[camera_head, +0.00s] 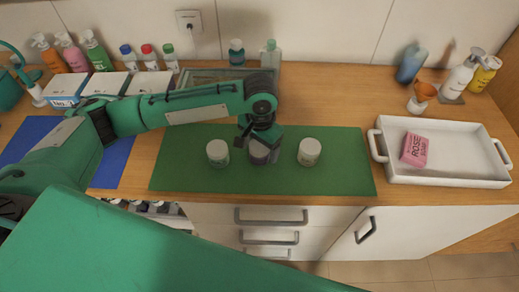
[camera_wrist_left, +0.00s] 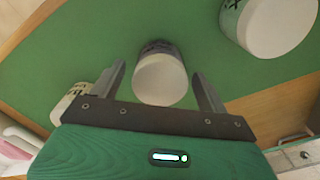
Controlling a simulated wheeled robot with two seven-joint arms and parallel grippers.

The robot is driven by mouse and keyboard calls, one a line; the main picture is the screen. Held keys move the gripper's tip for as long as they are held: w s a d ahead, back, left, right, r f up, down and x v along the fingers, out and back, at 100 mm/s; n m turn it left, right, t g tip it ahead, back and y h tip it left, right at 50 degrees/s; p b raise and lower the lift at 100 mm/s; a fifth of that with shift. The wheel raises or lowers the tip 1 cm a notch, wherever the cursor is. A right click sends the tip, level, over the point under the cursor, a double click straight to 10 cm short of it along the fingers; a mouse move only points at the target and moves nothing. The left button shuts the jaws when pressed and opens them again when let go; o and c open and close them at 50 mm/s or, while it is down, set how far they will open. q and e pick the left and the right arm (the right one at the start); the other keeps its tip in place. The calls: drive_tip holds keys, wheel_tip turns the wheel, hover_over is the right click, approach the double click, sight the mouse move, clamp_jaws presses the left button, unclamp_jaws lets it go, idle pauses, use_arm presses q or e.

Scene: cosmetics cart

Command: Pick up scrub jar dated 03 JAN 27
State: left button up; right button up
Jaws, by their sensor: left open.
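Three white-lidded jars stand in a row on the green mat (camera_head: 340,178): a left jar (camera_head: 217,153), a middle jar (camera_head: 259,153) and a right jar (camera_head: 309,152). No date can be read on them. My left gripper (camera_head: 261,143) reaches down over the middle jar and partly hides it. In the left wrist view the open fingers (camera_wrist_left: 158,72) stand on either side of the middle jar (camera_wrist_left: 161,78), with gaps beside it. The left jar (camera_wrist_left: 265,24) shows at upper right there, and the right jar (camera_wrist_left: 70,102) at left, partly behind a finger. My right gripper is out of view.
A white tray (camera_head: 440,180) with a pink soap box (camera_head: 414,150) stands right of the mat. A blue mat (camera_head: 112,165) lies to the left. Bottles, white boxes (camera_head: 105,84) and a glass-like tray (camera_head: 205,74) line the back. The mat's right part is clear.

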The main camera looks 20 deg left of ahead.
use_arm(q)
drive_tip(key=c, duration=1.1)
drive_tip(key=shift+r, duration=0.1)
